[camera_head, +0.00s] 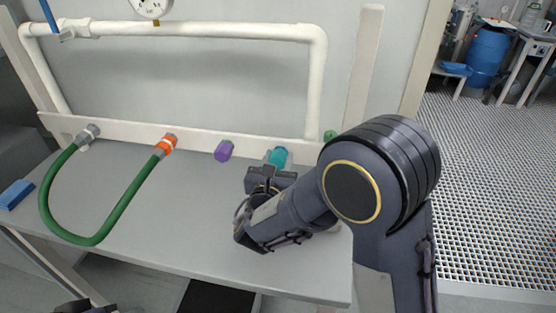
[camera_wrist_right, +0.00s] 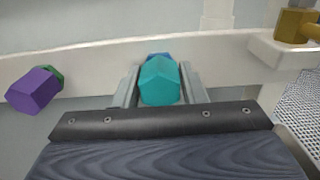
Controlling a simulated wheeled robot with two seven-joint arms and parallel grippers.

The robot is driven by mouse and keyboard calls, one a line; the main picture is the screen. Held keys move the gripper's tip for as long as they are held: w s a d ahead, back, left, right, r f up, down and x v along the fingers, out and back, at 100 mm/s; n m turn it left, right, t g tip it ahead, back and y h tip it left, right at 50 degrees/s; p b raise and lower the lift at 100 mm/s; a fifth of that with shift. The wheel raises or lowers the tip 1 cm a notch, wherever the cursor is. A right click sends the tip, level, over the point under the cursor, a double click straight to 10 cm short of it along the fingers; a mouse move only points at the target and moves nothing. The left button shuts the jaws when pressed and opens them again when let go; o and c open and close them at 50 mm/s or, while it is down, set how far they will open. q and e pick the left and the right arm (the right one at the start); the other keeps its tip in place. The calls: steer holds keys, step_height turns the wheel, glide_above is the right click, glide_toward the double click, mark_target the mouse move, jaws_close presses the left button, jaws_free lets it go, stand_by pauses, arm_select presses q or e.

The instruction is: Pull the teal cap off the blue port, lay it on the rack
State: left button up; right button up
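The teal cap (camera_head: 278,157) sits on the white rail, just beyond my right gripper (camera_head: 272,172). In the right wrist view the teal cap (camera_wrist_right: 160,82) lies between the two grey fingers of my right gripper (camera_wrist_right: 160,88). A bit of the blue port (camera_wrist_right: 157,56) shows behind the cap. The fingers flank the cap closely, but whether they press on it is unclear. Part of my left arm (camera_head: 80,307) shows at the bottom left edge, and its fingers cannot be made out. I cannot tell which surface is the rack.
A purple cap (camera_head: 223,151) sits left of the teal one on the rail (camera_head: 195,142). A green hose (camera_head: 92,240) loops between a grey and an orange fitting. A blue block (camera_head: 15,194) lies far left. The grey tabletop (camera_head: 165,215) is clear in the middle.

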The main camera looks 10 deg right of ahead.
steer(key=c, duration=0.6)
steer(key=shift+v, duration=2.8)
